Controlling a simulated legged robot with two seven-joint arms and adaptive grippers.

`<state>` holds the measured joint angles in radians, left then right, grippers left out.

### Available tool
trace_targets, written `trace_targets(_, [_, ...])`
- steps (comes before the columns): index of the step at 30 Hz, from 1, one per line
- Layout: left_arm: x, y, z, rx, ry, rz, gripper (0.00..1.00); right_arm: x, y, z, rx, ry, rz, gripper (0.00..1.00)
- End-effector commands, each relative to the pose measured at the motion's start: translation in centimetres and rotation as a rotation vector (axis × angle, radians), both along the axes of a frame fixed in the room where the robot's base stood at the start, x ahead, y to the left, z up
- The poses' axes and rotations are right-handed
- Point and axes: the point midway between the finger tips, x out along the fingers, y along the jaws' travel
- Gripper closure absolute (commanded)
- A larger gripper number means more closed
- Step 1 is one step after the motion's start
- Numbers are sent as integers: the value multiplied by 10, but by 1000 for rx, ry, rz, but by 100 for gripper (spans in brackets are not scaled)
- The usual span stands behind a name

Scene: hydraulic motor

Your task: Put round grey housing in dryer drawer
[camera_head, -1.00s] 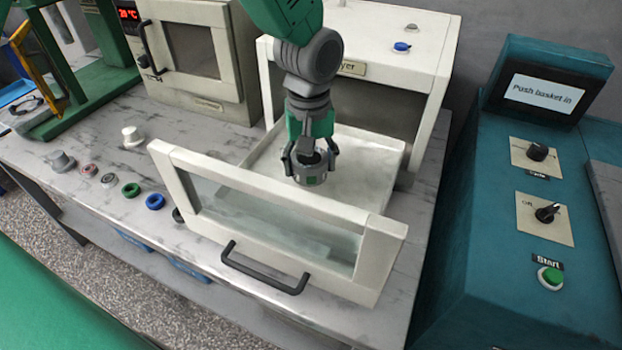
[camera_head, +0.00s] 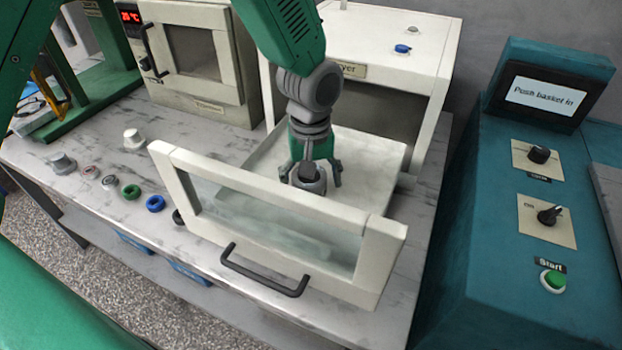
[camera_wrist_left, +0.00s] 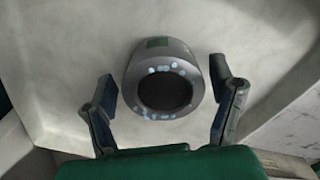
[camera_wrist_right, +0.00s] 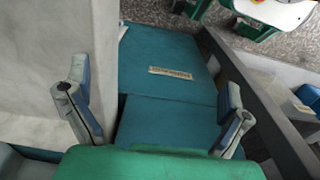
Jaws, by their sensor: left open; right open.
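The round grey housing (camera_head: 306,184) is inside the pulled-out dryer drawer (camera_head: 362,160), beneath my left gripper (camera_head: 310,188) and partly hidden by it. In the left wrist view the housing (camera_wrist_left: 146,62) is a grey ring with a dark round opening and a green patch. It appears to rest on the pale drawer floor (camera_wrist_left: 60,50). My left gripper is open, with one finger on each side of the housing and a visible gap to each. My right gripper (camera_wrist_right: 154,85) is open and empty, away from the drawer, and shows only in its own wrist view.
The drawer's glazed front (camera_head: 275,220) with a black handle (camera_head: 262,282) stands before the housing. The dryer body (camera_head: 432,68) is behind. Small parts, including a blue ring (camera_head: 155,203) and a white knob (camera_head: 132,138), lie at left. A teal control console (camera_head: 470,230) stands at right.

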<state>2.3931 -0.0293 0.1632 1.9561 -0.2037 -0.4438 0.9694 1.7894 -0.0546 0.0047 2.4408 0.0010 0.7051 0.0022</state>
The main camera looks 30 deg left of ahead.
Motion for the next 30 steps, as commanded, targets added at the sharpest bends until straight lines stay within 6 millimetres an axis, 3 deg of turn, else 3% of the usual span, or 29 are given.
trace_targets(5, [1,0,13,0,-3,1,23,0,0,2,0,0,0,0])
trace_targets(19, [1,0,105,0,-3,0,23,0,0,14,0,0,0,0])
trace_targets(24, [1,0,119,-1,-1,1,23,0,0,16,0,0,0,0])
trace_targets(30, [0,0,122,-1,1,1,23,0,0,16,0,0,0,0])
